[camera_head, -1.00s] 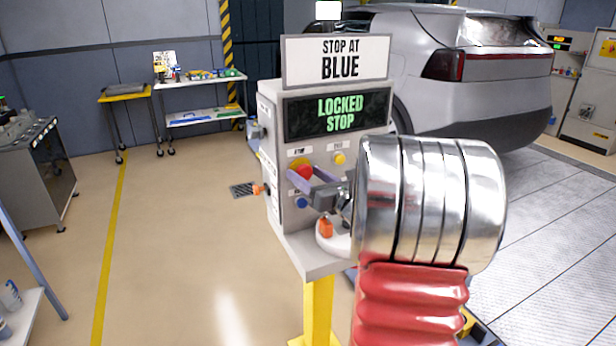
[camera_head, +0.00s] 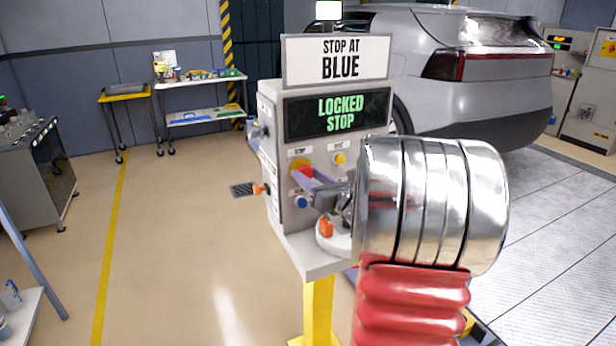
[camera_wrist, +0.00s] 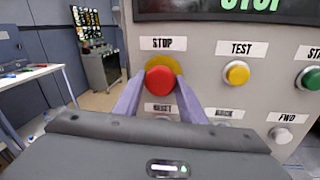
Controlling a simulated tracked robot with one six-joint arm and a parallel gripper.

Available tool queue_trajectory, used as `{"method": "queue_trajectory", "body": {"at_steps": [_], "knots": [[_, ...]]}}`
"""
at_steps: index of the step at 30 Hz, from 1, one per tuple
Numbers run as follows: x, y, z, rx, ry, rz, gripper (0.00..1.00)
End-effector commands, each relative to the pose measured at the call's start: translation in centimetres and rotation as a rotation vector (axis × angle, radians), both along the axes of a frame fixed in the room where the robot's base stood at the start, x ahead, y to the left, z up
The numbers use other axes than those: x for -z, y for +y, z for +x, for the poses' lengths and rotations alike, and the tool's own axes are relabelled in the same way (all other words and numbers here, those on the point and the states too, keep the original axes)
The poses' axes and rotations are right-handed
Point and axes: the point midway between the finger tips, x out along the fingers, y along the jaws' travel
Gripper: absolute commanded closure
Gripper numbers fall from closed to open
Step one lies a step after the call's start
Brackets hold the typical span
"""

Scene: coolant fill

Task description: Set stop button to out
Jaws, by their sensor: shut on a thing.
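The red stop button (camera_wrist: 160,81) sits in a yellow collar under the STOP label in the wrist view. In the head view the button (camera_head: 306,171) shows only in part behind my fingers. My gripper (camera_head: 304,175) is shut on the button, with one purple finger at each side of it; the fingers (camera_wrist: 160,88) also show in the wrist view. The panel display (camera_head: 339,115) reads LOCKED STOP in green. Whether the button is in or out is hard to tell.
A yellow test button (camera_wrist: 236,73) is right of the stop button, with a green button (camera_wrist: 312,78) farther right. A blue button (camera_head: 302,202) sits below. A STOP AT BLUE sign (camera_head: 337,60) tops the console. A grey car (camera_head: 480,85) stands behind.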

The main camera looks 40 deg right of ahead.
Motion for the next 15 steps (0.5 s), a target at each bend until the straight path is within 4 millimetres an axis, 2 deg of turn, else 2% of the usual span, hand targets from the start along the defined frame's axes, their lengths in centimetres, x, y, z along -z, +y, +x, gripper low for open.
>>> {"method": "queue_trajectory", "body": {"at_steps": [4,12,13,15], "knots": [[0.01,0.2,-1.2,0.004,0.001,0.0,1.0],[0.08,0.26,-1.34,0.003,0.001,0.001,1.0],[0.08,0.27,-1.34,0.003,0.001,0.001,0.61],[0.07,0.29,-1.31,0.003,0.001,0.001,0.56]]}}
